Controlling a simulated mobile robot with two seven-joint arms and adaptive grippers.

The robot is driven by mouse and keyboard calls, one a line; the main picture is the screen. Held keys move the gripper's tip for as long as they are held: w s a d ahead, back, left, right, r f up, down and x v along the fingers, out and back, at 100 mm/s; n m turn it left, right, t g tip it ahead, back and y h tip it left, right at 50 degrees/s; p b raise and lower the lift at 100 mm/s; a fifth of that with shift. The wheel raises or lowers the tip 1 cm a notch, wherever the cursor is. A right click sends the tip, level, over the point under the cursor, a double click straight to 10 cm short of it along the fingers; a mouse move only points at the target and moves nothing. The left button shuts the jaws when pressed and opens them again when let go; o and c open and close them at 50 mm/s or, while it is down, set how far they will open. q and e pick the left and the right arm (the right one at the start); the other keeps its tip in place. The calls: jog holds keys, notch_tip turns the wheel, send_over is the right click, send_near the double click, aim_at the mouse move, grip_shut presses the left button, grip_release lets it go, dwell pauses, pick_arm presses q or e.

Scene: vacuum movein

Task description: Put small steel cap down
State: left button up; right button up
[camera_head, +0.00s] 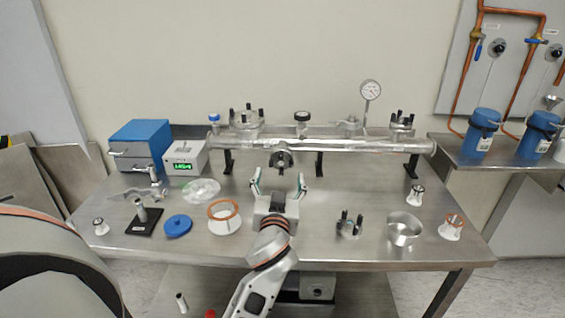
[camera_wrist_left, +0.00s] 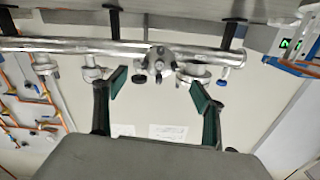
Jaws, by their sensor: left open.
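My left gripper (camera_head: 278,187) is open over the middle of the steel table, in front of the long pipe manifold (camera_head: 325,143). In the left wrist view its two green-padded fingers (camera_wrist_left: 159,88) stand wide apart with nothing between them. I cannot tell for sure which piece is the small steel cap. One small steel-and-white piece (camera_head: 100,227) stands at the table's left end, apart from the gripper. A similar small piece (camera_head: 415,195) stands at the right. My right gripper is not in view.
On the table (camera_head: 200,250) are a blue disc (camera_head: 178,225), an orange-rimmed white ring (camera_head: 225,228), a steel cup (camera_head: 403,229) and a clamp (camera_head: 349,225). A blue drawer box (camera_head: 137,140) stands at the back left. Blue canisters (camera_head: 483,133) stand on the right shelf.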

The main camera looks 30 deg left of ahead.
aim_at(281, 161)
pick_arm(q)
jog(key=shift+n, duration=0.8)
jog(key=x, duration=0.7)
jog(key=shift+w+a+r, duration=0.15)
jog(key=shift+w+r, duration=0.05)
jog(key=shift+w, duration=0.15)
jog(key=c, duration=1.6)
jog(key=shift+r, duration=0.1)
jog(key=shift+c, duration=0.8)
jog(key=shift+r+p, duration=0.15)
jog(key=shift+p, duration=0.2)
